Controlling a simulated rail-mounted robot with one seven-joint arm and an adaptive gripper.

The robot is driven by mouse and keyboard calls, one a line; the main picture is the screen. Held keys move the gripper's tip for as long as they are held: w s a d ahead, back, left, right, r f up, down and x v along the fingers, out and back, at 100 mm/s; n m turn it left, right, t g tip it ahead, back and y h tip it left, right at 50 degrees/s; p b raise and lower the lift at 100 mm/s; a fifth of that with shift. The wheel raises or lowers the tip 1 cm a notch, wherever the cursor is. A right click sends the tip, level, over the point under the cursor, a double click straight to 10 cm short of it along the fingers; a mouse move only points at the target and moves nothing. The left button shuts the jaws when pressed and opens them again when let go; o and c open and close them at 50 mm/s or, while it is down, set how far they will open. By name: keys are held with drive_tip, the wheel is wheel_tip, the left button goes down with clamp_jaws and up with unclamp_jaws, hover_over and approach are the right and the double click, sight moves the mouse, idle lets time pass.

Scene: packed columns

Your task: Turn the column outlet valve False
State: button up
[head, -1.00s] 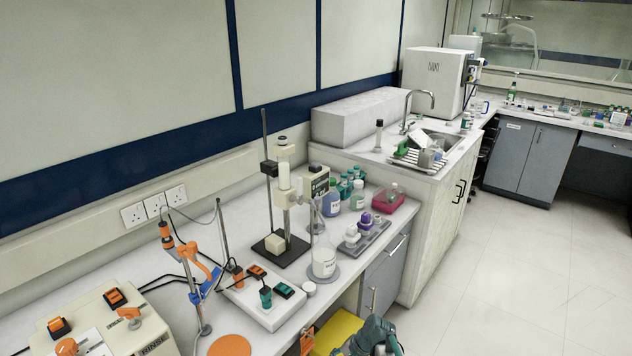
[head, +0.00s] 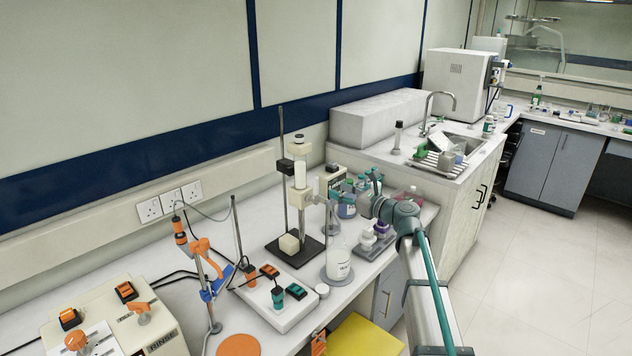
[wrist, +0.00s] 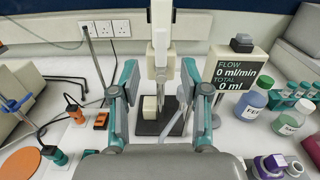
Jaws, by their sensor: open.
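The packed column (head: 301,172) stands upright, clamped to a black rod on a dark base plate (head: 284,250). In the wrist view the column (wrist: 162,25) hangs straight ahead, with its narrow lower end (wrist: 160,72) in line with the gap between my fingers. A pale fitting (head: 305,198) sits at its lower end in the head view; I cannot clearly make out the outlet valve's handle or its position. My gripper (wrist: 160,78) is open and empty, its teal fingers apart. In the head view my gripper (head: 372,186) is right of the column and apart from it.
A flow display (wrist: 239,80) reads 0 ml/min and total 0 ml, right of the column. Reagent bottles (wrist: 253,100) are close on the right. Orange-and-teal controls (head: 270,271) lie on a white board at left.

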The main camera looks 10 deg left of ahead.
sight(318, 180)
drive_tip(key=p+x, duration=0.1)
drive_tip(key=x, duration=0.2)
drive_tip(key=p+x, duration=0.1)
drive_tip(key=x, duration=0.3)
drive_tip(key=p+x, duration=0.1)
drive_tip(key=x, duration=0.3)
drive_tip(key=shift+d+r, duration=0.1)
drive_tip(key=shift+r, duration=0.15)
clamp_jaws()
